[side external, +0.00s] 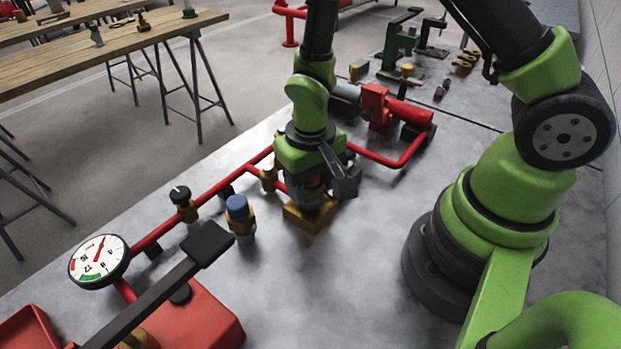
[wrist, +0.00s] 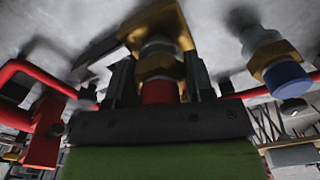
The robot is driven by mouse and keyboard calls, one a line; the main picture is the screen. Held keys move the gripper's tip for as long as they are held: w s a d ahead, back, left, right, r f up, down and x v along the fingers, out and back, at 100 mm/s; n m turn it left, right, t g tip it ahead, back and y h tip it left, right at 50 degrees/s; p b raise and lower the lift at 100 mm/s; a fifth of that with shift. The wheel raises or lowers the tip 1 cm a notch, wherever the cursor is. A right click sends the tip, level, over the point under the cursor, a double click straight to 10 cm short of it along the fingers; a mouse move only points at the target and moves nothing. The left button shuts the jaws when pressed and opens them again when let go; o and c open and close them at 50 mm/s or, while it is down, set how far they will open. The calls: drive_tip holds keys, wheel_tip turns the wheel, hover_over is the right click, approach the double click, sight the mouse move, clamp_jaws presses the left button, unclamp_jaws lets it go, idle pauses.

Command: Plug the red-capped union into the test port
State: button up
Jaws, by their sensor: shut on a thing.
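My gripper (wrist: 160,90) is shut on the red-capped union, one finger on each side of it. In the wrist view the red cap (wrist: 158,92) sits between the fingers, with the union's brass collar (wrist: 161,67) and a grey ring beyond. In the side view my gripper (side external: 309,193) points down over a square brass block (side external: 306,218) on the bench and hides most of the union. The block also shows in the wrist view (wrist: 157,20), at the union's far end. I cannot tell whether they touch, or which fitting is the test port.
A blue-capped union (side external: 239,214) stands upright left of my gripper; it also shows in the wrist view (wrist: 275,65). A red pipe (side external: 213,192) with a black-knobbed valve (side external: 183,203) and gauge (side external: 99,261) runs behind. A black lever (side external: 160,290) reaches in from the front left.

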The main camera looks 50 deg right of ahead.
drive_tip(key=shift+f, duration=0.6)
idle(0.9)
drive_tip(key=o, duration=1.4)
drive_tip(key=shift+c, duration=0.2)
wheel_tip(320, 180, up, 10)
drive_tip(key=shift+r, duration=0.1)
drive_tip(key=s+d+r+t+y, duration=0.1)
drive_tip(key=s+r+t, duration=0.2)
drive_tip(key=s+r, duration=0.2)
drive_tip(key=s+d+r+t+y, duration=0.1)
drive_tip(key=s+r+t, duration=0.3)
drive_tip(key=r, duration=0.7)
drive_tip(key=shift+s+d+r, duration=0.15)
drive_tip(key=shift+s+r, duration=0.25)
drive_tip(key=shift+s, duration=0.45)
